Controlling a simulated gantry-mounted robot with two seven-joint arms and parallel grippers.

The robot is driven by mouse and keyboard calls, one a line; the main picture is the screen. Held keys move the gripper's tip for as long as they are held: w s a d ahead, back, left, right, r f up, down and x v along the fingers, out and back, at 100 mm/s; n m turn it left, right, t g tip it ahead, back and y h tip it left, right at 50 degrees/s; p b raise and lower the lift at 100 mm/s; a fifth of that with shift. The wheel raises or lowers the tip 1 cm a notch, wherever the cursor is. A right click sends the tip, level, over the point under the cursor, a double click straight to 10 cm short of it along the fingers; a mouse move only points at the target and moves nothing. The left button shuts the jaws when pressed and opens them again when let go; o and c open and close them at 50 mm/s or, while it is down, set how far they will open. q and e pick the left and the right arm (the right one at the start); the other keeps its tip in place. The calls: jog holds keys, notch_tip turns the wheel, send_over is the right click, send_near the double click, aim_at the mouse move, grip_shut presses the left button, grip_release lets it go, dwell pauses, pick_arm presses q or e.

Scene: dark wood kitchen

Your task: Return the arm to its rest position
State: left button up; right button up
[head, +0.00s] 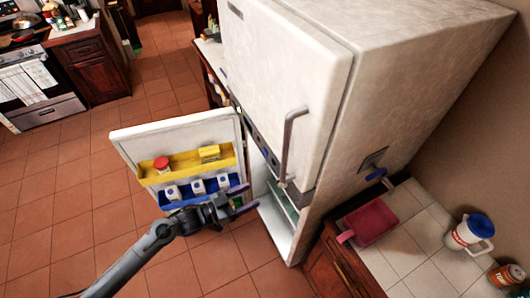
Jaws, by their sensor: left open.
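My left arm (130,262) comes in from the lower left. Its left gripper (240,207) is open and empty. In the picture it lies in front of the opening of the white fridge, near the open lower door (185,137). I cannot tell whether it touches the door. My right gripper is not in view.
The fridge (290,70) has its upper door shut and its lower door swung out left. Door shelves hold several cartons, a red-lidded jar (162,163) and a yellow item. A tiled counter (420,240) at right holds a red board (374,222) and a jug (467,232). Floor at left is clear.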

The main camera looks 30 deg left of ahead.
pick_arm(q)
jog(key=s+d+r+n+g+y+p, duration=0.1)
jog(key=s+d+r+n+y+p, duration=0.35)
jog(key=s+d+r+p, duration=0.45)
jog(key=s+a+g+y, duration=0.3)
jog(key=s+g, duration=0.2)
jog(key=s, duration=0.2)
jog(key=s+a+g+y, duration=0.3)
jog(key=s+a+g, duration=0.1)
jog(key=s, duration=0.3)
jog(key=shift+f+n+g+p, duration=0.25)
jog(key=shift+n+g+p, duration=0.15)
jog(key=shift+n, duration=0.05)
jog(key=shift+s, duration=0.1)
